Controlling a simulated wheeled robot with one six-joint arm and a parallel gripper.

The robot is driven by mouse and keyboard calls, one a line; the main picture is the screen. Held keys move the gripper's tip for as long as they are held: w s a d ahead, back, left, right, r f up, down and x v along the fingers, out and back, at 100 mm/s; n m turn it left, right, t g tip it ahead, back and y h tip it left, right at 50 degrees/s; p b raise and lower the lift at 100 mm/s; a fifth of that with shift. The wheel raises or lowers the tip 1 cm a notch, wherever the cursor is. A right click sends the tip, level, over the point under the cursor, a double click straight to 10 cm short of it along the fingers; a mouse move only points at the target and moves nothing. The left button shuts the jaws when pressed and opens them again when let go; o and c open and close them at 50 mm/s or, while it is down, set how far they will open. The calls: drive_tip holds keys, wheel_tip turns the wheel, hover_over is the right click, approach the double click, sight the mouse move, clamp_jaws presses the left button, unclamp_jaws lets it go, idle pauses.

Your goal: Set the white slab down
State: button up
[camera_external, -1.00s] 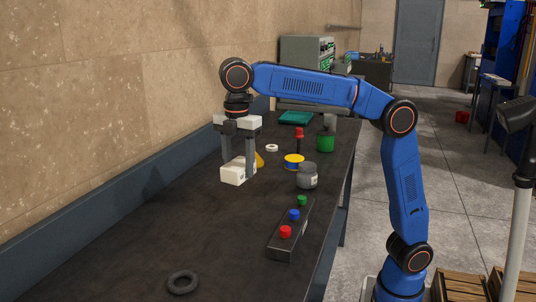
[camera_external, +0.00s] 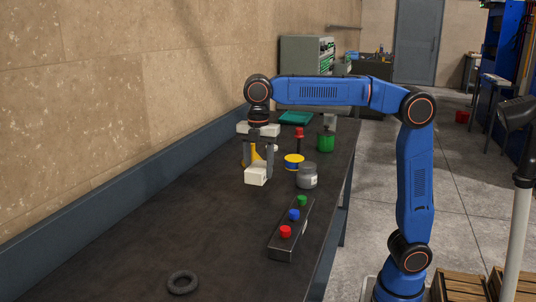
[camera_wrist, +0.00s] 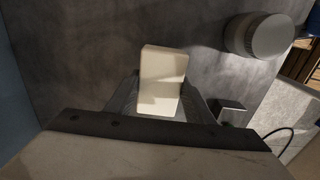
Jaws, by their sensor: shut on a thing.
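The white slab (camera_external: 257,175) is a small pale block between the fingers of my gripper (camera_external: 258,170) in the external view. The gripper points down and is shut on it. The slab is at or just above the dark bench top (camera_external: 170,225); I cannot tell whether it touches. In the wrist view the slab (camera_wrist: 162,80) lies between the two fingers, with the dark bench behind it.
A grey jar (camera_external: 307,177) stands close to the right of the slab. A yellow cone (camera_external: 255,153), a yellow-topped spool (camera_external: 294,161) and a green container (camera_external: 326,141) are behind. A button box (camera_external: 290,232) and black ring (camera_external: 183,282) are in front. The left bench is clear.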

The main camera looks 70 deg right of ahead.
sight(258, 166)
drive_tip(key=shift+f, duration=2.05)
drive_tip(key=shift+f, duration=0.15)
drive_tip(key=o, duration=1.3)
wheel_tip(258, 166, up, 11)
drive_tip(key=shift+r, duration=0.7)
